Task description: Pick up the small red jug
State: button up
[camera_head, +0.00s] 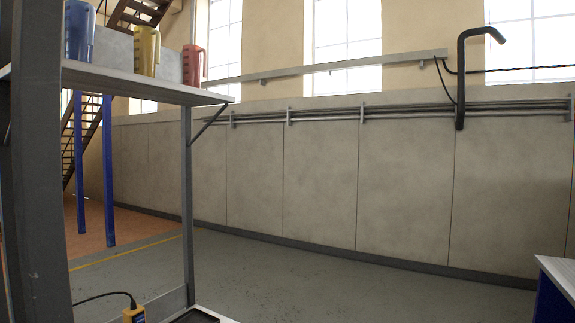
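The small red jug (193,65) stands upright on a raised white shelf (150,86) in the upper left of the head view. It is the rightmost and smallest-looking of three jugs in a row, close to the shelf's right end. My gripper does not show in this view. Nothing visible touches the red jug.
A yellow jug (146,51) and a blue jug (79,32) stand left of the red one. A dark post (38,160) rises at the near left, and a thinner post (187,190) supports the shelf. The grey floor (290,285) in the middle is clear. A blue-sided table (555,285) is at lower right.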

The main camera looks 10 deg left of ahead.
aim_at(192, 66)
jog(key=i+l, duration=0.15)
jog(key=i, duration=0.6)
jog(key=i+l+z, duration=0.15)
jog(key=i, duration=0.6)
